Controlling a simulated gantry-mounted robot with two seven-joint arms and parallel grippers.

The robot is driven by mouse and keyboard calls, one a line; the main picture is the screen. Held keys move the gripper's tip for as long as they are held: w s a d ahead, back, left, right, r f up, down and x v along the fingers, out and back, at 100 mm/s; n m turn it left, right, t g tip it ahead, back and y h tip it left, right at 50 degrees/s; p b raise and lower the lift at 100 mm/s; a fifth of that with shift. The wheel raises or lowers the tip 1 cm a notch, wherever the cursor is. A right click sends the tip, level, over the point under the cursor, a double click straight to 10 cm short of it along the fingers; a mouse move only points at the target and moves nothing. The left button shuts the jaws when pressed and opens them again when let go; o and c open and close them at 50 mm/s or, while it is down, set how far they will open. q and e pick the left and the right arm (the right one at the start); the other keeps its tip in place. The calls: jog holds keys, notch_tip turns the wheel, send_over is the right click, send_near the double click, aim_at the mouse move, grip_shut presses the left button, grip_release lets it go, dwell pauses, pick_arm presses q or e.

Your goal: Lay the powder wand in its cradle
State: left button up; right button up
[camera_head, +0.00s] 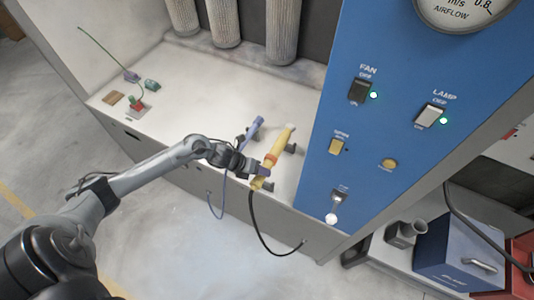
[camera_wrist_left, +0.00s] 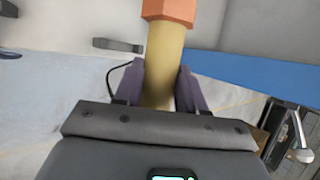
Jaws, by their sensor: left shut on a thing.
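The yellow wand (camera_head: 280,145), with an orange collar and a black hose at its lower end, lies slanted over the front of the white worktop. My left gripper (camera_head: 264,171) is shut around its lower part. In the left wrist view the yellow shaft (camera_wrist_left: 163,70) stands between the two fingers of the gripper (camera_wrist_left: 160,88), with the orange collar (camera_wrist_left: 170,10) beyond them. A dark bracket (camera_head: 291,149) shows beside the wand. I cannot tell whether the wand touches it. My right gripper is not in view.
A blue wand (camera_head: 253,130) with a blue hose (camera_head: 222,195) lies just left of the yellow one. A blue switch panel (camera_head: 390,110) stands close on the right. Small items, including a red block (camera_head: 137,105), sit at the worktop's left end. The middle worktop is clear.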

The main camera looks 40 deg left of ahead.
pick_arm(q)
jog(key=shift+s+f, duration=0.3)
jog(key=shift+s, duration=0.5)
jog(key=shift+f, duration=0.25)
jog(key=w+f+b, duration=0.3)
jog(key=b, duration=0.1)
jog(key=w+a+f+b, duration=0.1)
jog(key=w+f+b, duration=0.2)
jog(key=b, duration=0.1)
jog(key=w+a+f+b, duration=0.1)
jog(key=w+f+b, duration=0.2)
jog(key=b, duration=0.1)
jog(key=shift+w+a, duration=0.15)
jog(key=shift+f, duration=0.2)
